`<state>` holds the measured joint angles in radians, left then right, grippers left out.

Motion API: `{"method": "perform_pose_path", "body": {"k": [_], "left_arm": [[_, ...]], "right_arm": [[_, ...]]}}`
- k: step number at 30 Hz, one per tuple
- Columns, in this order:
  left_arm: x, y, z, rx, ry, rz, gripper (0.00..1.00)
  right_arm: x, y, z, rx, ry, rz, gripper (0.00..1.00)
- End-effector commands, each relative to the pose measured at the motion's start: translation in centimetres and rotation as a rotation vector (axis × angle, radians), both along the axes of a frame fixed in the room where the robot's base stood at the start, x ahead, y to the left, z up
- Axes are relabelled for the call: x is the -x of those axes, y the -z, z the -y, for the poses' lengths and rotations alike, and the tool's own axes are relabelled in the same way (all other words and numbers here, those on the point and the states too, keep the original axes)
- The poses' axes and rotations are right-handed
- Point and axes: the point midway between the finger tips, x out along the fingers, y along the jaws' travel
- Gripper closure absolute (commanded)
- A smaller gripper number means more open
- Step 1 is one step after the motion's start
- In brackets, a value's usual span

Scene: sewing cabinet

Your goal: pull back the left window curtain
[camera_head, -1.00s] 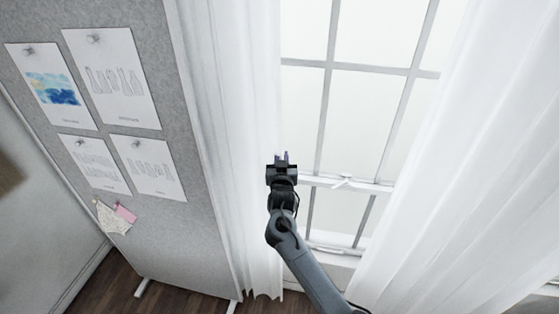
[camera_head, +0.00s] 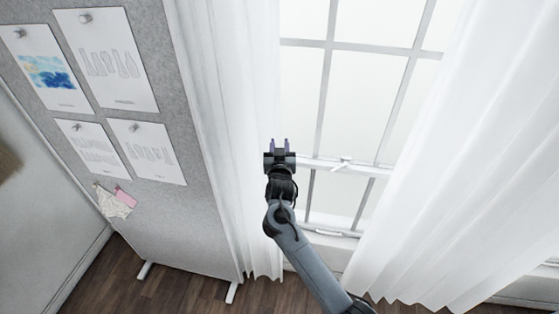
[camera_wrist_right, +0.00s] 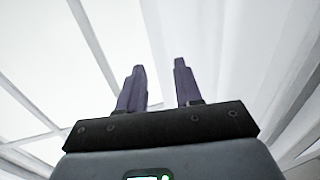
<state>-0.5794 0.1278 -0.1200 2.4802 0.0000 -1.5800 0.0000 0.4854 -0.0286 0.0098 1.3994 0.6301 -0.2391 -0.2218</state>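The left window curtain (camera_head: 232,110) is white and sheer. It hangs in folds between a grey pinboard and the window, and its right edge runs down beside my right gripper. White curtain folds (camera_wrist_right: 225,50) show to the right there and window panes to the left. I cannot tell whether a finger touches the cloth. My left gripper is not in view.
The window (camera_head: 360,90) with grey bars is behind and right of my gripper. A right curtain (camera_head: 470,180) hangs beyond it. The pinboard (camera_head: 195,225) with pinned sheets stands at left on white feet. Dark wooden floor (camera_head: 185,290) shows below.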

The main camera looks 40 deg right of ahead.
Motion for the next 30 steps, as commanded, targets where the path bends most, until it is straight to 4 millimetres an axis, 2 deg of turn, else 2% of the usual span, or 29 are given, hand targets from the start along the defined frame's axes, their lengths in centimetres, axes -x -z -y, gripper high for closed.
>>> {"method": "perform_pose_path", "body": {"k": [9,15,30], "left_arm": [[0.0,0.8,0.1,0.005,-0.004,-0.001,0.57],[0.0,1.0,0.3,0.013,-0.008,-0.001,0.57],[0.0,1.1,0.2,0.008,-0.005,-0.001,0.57]], "right_arm": [[4.4,0.2,-3.1,-0.002,-0.002,0.000,0.65],[6.1,0.2,-4.3,0.000,-0.002,-0.002,0.65],[6.7,0.1,-4.7,0.000,-0.001,-0.002,0.65]]}}
